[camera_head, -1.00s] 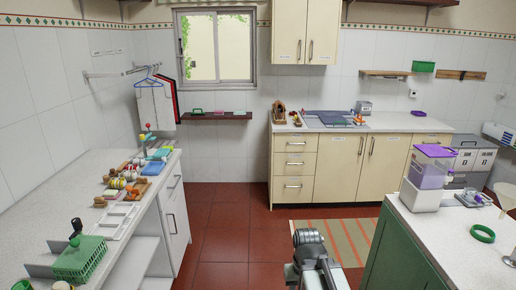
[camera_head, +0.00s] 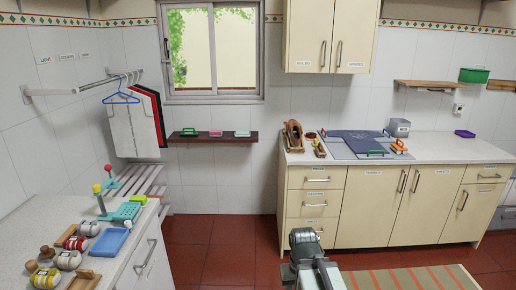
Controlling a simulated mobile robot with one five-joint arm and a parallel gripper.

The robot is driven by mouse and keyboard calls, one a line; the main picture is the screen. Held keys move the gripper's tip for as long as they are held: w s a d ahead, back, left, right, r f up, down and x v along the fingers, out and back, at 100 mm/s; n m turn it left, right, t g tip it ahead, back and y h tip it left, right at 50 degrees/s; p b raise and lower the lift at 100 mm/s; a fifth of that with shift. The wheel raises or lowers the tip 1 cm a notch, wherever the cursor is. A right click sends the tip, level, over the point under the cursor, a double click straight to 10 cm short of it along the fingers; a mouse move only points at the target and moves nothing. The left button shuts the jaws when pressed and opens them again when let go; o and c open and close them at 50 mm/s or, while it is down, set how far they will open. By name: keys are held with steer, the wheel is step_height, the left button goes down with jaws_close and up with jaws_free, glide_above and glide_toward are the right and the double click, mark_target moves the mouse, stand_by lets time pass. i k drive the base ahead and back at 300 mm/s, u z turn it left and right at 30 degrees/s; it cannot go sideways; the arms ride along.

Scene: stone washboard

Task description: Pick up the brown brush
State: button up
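I cannot single out the brown brush for certain. Small brown wooden items (camera_head: 43,257) stand on the left counter and may include brushes, but they are too small to tell. Another brown wooden item (camera_head: 293,137) stands at the left end of the far counter, with a smaller brown piece (camera_head: 319,149) beside it. My grey arm end, with my gripper (camera_head: 303,238), shows at the bottom middle, over the floor and apart from all these items. Its fingers cannot be made out.
The left counter (camera_head: 30,215) also holds rolls and a blue tray (camera_head: 109,242). Far cabinets (camera_head: 370,205) block the right. A striped mat (camera_head: 410,279) lies before them. Red floor (camera_head: 225,240) is clear in the middle.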

mark_target(319, 150)
steer(key=z, duration=0.05)
steer(key=i, duration=3.25)
steer(key=u, duration=0.5)
